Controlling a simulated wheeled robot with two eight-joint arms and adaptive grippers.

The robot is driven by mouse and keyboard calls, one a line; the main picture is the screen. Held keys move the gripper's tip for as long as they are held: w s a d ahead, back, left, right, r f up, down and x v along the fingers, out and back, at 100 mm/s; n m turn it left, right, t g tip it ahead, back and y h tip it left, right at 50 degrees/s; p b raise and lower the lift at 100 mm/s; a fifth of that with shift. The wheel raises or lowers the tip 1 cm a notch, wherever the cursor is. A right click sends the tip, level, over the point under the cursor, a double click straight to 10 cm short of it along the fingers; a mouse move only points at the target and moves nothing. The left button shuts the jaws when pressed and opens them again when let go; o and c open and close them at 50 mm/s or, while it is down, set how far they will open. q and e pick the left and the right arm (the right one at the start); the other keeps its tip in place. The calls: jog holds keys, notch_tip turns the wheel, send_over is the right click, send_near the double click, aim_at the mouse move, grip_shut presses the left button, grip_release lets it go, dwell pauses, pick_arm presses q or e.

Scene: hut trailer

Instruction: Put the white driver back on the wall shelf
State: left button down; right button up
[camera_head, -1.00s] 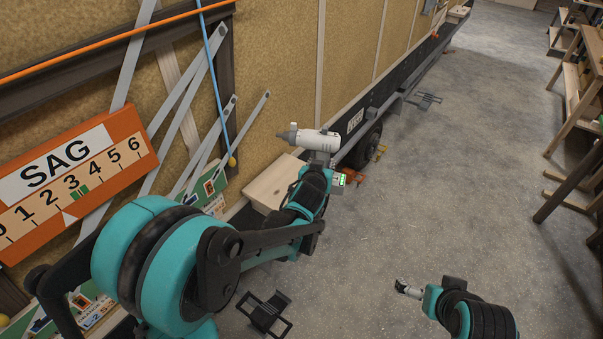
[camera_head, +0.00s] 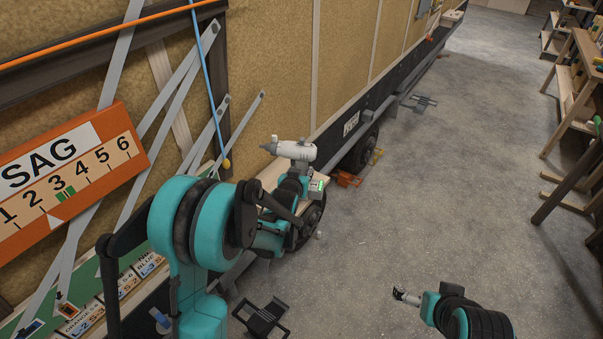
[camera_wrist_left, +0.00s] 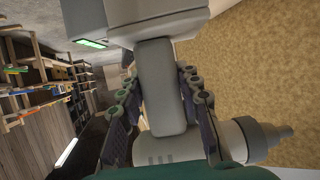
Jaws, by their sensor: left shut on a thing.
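My left gripper (camera_head: 297,172) is shut on the driver's grey handle, just below the body. In the left wrist view the handle (camera_wrist_left: 160,90) sits between the two fingers, with the green-lit battery base at the top. A pale wooden shelf (camera_head: 269,177) by the wall is behind my left gripper and mostly hidden by it. My right gripper (camera_head: 406,297) is low at the bottom right, too small to tell its opening.
An orange SAG scale board (camera_head: 75,175) and several grey bars lean at the left. A blue cord (camera_head: 208,70) hangs by the wall. A wheel (camera_head: 362,150) and orange block (camera_head: 348,180) are right of the driver. The floor (camera_head: 430,200) is mostly clear.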

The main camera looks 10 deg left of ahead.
pick_arm(q)
jog(key=shift+r, duration=0.15)
jog(key=c, duration=1.1)
grip_release()
jog(key=shift+s, duration=0.1)
jog(key=shift+o, duration=0.2)
jog(key=o, duration=1.1)
jog(key=shift+c, duration=0.2)
jog(key=p+v, duration=0.2)
jog(key=v, duration=1)
